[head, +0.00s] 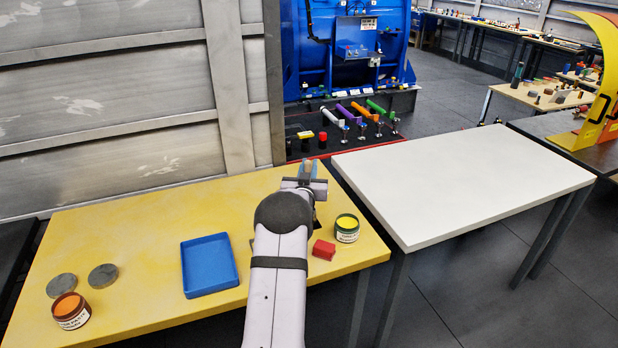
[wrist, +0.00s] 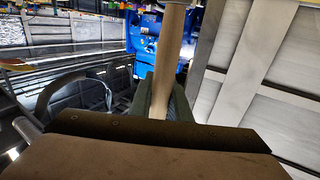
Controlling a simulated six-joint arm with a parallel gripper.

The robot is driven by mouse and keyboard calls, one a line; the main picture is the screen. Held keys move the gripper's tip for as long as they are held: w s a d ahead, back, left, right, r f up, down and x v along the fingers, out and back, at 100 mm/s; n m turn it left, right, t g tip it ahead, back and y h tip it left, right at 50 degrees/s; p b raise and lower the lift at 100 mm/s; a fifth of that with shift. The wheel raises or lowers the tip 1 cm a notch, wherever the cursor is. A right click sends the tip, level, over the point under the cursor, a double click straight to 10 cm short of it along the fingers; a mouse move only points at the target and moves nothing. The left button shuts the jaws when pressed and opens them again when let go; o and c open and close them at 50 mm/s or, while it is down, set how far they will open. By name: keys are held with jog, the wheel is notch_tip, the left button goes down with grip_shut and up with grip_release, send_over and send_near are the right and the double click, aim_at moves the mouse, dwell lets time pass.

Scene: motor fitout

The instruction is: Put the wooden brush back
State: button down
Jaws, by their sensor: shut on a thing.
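My gripper (head: 306,182) is above the far right part of the yellow table, at the end of my outstretched arm. In the wrist view my gripper (wrist: 163,98) is shut on a pale wooden handle (wrist: 173,48), the wooden brush by its look. The handle runs up and out of the top of that view, so its far end is hidden. In the head view only a small brown bit of the brush (head: 308,167) shows between the fingers. Its bristles cannot be made out.
The yellow table (head: 150,220) bears a blue tray (head: 209,290), which is empty, a red block (head: 324,250), a yellow-filled tin (head: 347,228), an orange-filled tin (head: 71,310) and two grey lids (head: 103,274). The white table (head: 460,180) is bare. Blue machinery (head: 345,50) stands behind.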

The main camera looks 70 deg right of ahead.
jog(key=shift+f+p, duration=0.7)
jog(key=shift+f, duration=1.5)
jog(key=c, duration=1.6)
grip_release()
jog(key=shift+c, duration=0.2)
jog(key=b+v, duration=0.3)
jog(key=v, duration=0.9)
